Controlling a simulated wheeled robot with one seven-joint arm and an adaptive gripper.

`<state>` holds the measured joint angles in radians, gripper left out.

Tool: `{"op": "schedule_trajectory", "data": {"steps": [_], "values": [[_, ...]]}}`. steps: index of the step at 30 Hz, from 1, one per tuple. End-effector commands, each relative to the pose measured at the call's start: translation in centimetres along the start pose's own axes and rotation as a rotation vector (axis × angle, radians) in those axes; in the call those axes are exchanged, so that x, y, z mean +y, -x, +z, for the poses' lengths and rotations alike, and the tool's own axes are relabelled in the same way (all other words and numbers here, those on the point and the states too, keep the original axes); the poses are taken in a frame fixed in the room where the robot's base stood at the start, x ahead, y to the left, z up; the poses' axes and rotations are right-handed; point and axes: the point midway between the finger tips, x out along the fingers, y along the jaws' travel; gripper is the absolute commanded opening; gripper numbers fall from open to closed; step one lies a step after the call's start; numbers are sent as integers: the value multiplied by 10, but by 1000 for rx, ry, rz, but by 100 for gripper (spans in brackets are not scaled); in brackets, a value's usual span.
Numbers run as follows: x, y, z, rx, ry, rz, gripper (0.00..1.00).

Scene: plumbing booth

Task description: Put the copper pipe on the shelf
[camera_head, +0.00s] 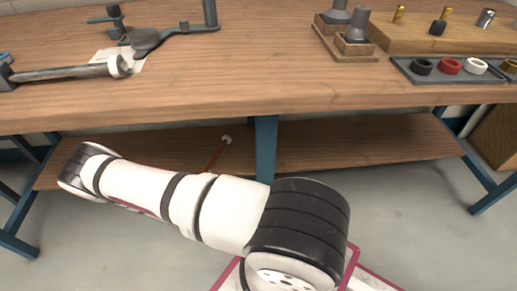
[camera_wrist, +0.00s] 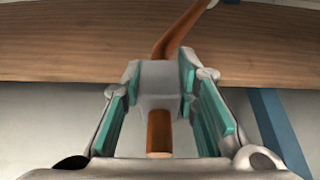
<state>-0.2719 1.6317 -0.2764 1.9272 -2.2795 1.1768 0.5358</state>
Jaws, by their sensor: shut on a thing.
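The copper pipe (camera_wrist: 158,132) runs between the fingers of my gripper (camera_wrist: 160,85) in the wrist view. My gripper is shut on it, and a grey block-like piece hides part of the pipe there. Beyond the fingers the pipe appears bent and slants up to the right over a wooden board. In the head view a thin stretch of the pipe (camera_head: 213,156) with a pale end shows above my arm, in front of the shelf. The shelf (camera_head: 350,145) is the wooden board under the workbench. My arm hides my gripper in the head view. I cannot tell whether the pipe touches the shelf.
The workbench top (camera_head: 230,75) overhangs the shelf. A blue leg (camera_head: 265,140) stands at the middle of its front. A clamp tool (camera_head: 70,72), a wooden stand (camera_head: 350,50) and a tray of rings (camera_head: 450,68) lie on top. The shelf's right part is clear.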

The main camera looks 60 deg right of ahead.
Motion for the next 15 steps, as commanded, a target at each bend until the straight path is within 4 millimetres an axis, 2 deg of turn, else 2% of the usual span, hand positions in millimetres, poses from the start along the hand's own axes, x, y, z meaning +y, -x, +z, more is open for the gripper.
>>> {"op": "schedule_trajectory", "data": {"steps": [3,8,15], "values": [[-12,-8,-9,-2,-7,-15,0],[-16,-27,-6,-3,-12,-21,0],[-15,-82,10,-4,-12,-20,0]]}}
